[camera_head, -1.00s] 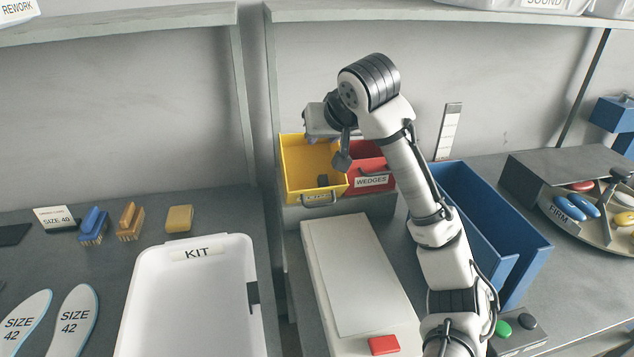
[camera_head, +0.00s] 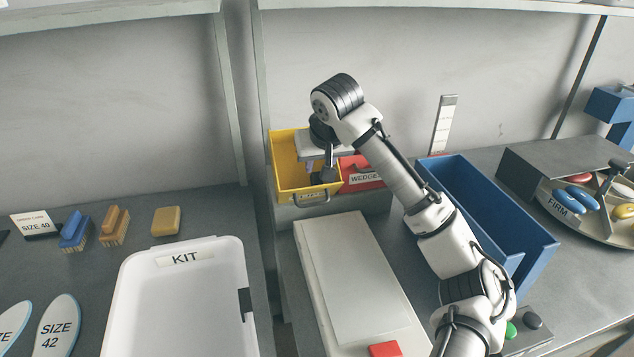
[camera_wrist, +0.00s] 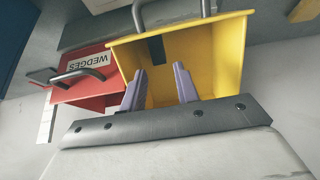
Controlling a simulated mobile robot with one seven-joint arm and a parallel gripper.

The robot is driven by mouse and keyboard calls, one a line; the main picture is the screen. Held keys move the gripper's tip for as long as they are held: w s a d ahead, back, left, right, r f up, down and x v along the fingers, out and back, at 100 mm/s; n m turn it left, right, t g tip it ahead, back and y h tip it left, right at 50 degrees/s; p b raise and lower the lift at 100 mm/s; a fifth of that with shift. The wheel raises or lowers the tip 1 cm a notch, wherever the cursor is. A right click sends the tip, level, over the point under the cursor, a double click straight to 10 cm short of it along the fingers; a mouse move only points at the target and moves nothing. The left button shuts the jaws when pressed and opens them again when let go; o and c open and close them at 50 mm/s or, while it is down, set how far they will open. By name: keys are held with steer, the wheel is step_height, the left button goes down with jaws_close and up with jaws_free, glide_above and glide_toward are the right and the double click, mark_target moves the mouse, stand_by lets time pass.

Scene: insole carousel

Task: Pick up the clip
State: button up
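A small dark piece, which looks like the clip (camera_wrist: 156,50), lies inside the yellow bin (camera_wrist: 226,58) by its front wall in the wrist view. In the head view my wrist hides most or all of it inside the yellow bin (camera_head: 284,172). My gripper (camera_wrist: 160,69) is open, with its two purple-grey fingers apart and nothing between the tips. The fingers reach into the bin's opening, and the dark piece appears beyond the tips, roughly in line with the gap. In the head view my gripper (camera_head: 311,166) is over the yellow bin.
A red bin marked WEDGES (camera_head: 363,180) stands right beside the yellow one. A tall blue bin (camera_head: 540,262) is to the right. A white KIT tray (camera_head: 128,318) is front left, and a pale box with a red block (camera_head: 384,349) is in front. The wall is close behind.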

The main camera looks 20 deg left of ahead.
mark_target(316, 175)
steer(key=shift+p+x, duration=0.55)
steer(key=shift+x, duration=1.8)
steer(key=shift+d, duration=0.1)
jaws_close()
steer(key=shift+r, duration=0.2)
step_height(316, 175, up, 20)
steer(key=b, duration=0.1)
steer(key=shift+b, duration=0.3)
